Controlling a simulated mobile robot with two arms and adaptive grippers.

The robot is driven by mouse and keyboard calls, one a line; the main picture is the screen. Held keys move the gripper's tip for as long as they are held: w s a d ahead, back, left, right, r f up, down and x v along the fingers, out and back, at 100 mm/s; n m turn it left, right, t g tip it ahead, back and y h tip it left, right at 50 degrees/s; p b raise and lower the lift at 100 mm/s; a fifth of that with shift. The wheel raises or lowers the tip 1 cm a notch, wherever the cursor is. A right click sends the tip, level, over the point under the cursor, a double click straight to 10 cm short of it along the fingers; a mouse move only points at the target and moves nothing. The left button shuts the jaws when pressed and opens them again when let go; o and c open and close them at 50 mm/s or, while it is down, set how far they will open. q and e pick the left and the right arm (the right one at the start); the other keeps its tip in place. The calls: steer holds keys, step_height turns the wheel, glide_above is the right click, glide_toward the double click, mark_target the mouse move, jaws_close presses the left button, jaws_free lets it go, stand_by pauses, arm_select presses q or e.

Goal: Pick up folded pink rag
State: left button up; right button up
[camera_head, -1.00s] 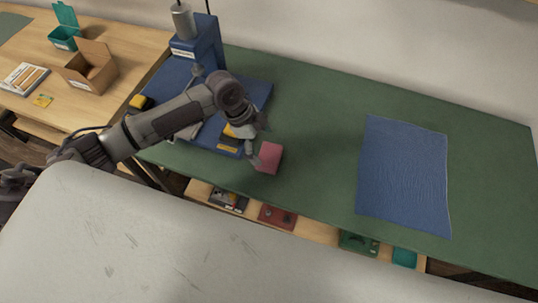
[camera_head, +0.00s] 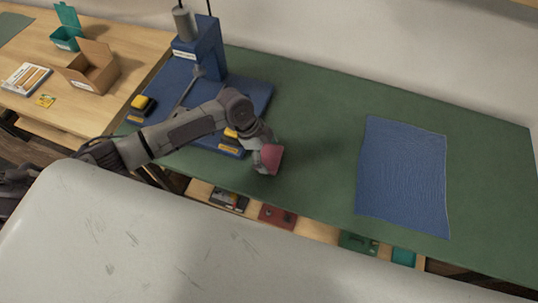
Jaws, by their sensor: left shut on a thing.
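The folded pink rag (camera_head: 271,156) is a small pink block near the front edge of the green mat, right of the blue press. My left gripper (camera_head: 264,158) is shut on the rag, with a finger across its left side. The rag looks slightly tilted; I cannot tell clearly whether it is clear of the mat. My right gripper is not in view.
The blue press (camera_head: 203,50) with yellow buttons stands left of the gripper. A blue cloth (camera_head: 402,175) lies flat at the right of the green mat (camera_head: 310,100). Bins sit on a shelf below the front edge. An open cardboard box (camera_head: 92,72) is at left.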

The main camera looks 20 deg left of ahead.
mark_target(274, 156)
arm_select(q)
steer(key=shift+r, duration=0.55)
step_height(274, 156, up, 2)
steer(key=shift+w+r+b, duration=0.1)
steer(key=shift+r+b, duration=0.15)
steer(key=shift+b, duration=0.1)
steer(key=s+d+r+b, duration=0.1)
steer(key=s+d+r, duration=0.3)
steer(key=d+r, duration=0.3)
steer(key=d, duration=0.4)
steer(key=shift+r, duration=0.2)
steer(key=shift+s, duration=0.1)
